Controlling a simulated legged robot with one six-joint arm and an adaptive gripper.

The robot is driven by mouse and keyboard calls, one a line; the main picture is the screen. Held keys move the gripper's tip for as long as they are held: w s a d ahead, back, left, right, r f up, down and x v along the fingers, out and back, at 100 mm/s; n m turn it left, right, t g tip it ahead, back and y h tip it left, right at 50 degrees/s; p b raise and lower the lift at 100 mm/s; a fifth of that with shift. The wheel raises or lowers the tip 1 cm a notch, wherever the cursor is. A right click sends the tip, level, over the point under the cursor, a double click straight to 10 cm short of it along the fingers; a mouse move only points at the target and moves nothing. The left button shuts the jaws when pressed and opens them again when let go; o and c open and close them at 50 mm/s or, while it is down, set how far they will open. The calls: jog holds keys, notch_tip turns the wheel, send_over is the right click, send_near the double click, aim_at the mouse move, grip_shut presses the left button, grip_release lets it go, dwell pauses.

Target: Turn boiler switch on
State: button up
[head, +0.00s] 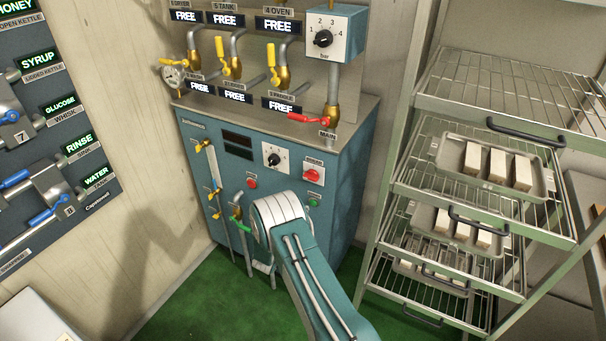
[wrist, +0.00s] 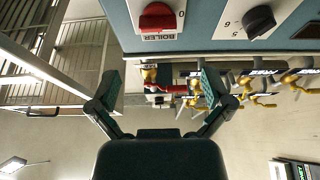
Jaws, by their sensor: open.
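The boiler switch is a red rotary knob (head: 311,175) on a white plate, at the right of the blue boiler cabinet's front (head: 332,213) in the head view. In the wrist view the picture is upside down, and the red knob (wrist: 157,17) shows at the top with the label BOILER and a 0 beside it. My gripper (wrist: 160,88) is open and empty, its two fingers spread apart below the knob in that picture, not touching it. In the head view my arm covers the lower front of the cabinet and hides my gripper.
A black knob (head: 273,159) sits left of the red one. Yellow valves (head: 277,72) and a red-handled main valve (head: 315,119) are above. A wire rack (head: 453,180) with trays stands at the right. A valve panel (head: 50,130) hangs at the left. Green floor (head: 185,310) is clear.

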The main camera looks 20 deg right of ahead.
aim_at(309, 179)
jog(key=x, duration=1)
jog(key=shift+w+d+r, duration=0.15)
jog(key=shift+d, duration=0.25)
jog(key=c, duration=1)
